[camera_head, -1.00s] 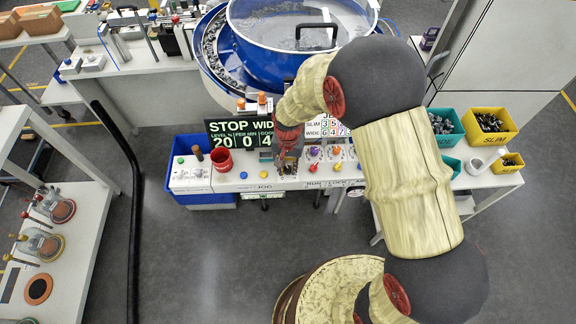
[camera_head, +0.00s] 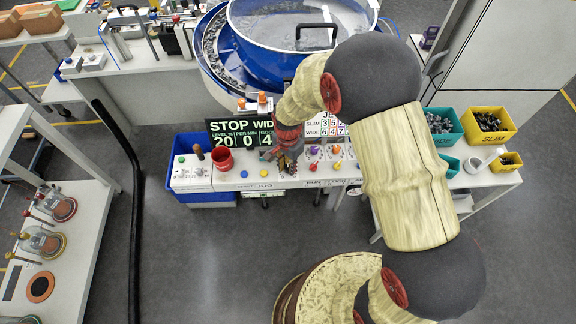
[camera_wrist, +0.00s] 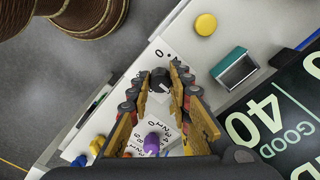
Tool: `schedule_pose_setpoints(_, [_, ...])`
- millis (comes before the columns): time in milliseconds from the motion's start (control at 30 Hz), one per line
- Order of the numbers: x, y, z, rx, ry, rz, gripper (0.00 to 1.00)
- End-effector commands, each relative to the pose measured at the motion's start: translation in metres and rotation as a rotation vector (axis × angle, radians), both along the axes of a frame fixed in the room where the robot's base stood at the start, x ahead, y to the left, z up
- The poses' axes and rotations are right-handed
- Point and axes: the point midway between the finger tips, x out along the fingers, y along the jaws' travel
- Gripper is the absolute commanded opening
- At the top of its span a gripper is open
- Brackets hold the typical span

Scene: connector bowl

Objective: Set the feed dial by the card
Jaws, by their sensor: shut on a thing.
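The feed dial is a small dark knob (camera_wrist: 161,79) in the wrist view, on the white panel with printed marks around it. My gripper (camera_wrist: 160,84) is shut on it, with a fingertip on each side. In the head view my gripper (camera_head: 286,164) reaches down to the panel and hides the dial. The card (camera_head: 327,123) stands behind the panel with SLIM and WIDE rows of numbers, partly covered by my arm. The dark display (camera_head: 232,132) reads STOP WIDE, level 20; its right side is partly hidden.
A purple knob (camera_wrist: 151,143) stands close to my fingers. A yellow button (camera_wrist: 206,24) and a small green-grey tray (camera_wrist: 238,71) are nearby. The blue bowl feeder (camera_head: 262,55) is behind.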

Motion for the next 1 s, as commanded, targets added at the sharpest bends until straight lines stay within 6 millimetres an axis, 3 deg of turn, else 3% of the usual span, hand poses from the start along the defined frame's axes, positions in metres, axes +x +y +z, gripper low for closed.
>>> schedule_pose_setpoints(267, [0.0012,0.0005,0.0007,0.001,-0.003,0.000,0.00])
schedule_pose_setpoints(300, [0.0013,0.0005,0.0007,0.001,-0.003,0.001,0.22])
schedule_pose_setpoints(600, [0.0005,0.0002,0.0003,0.000,-0.001,0.001,0.39])
schedule_pose_setpoints(1000, [0.0010,0.0002,0.0074,0.001,-0.003,0.001,0.39])
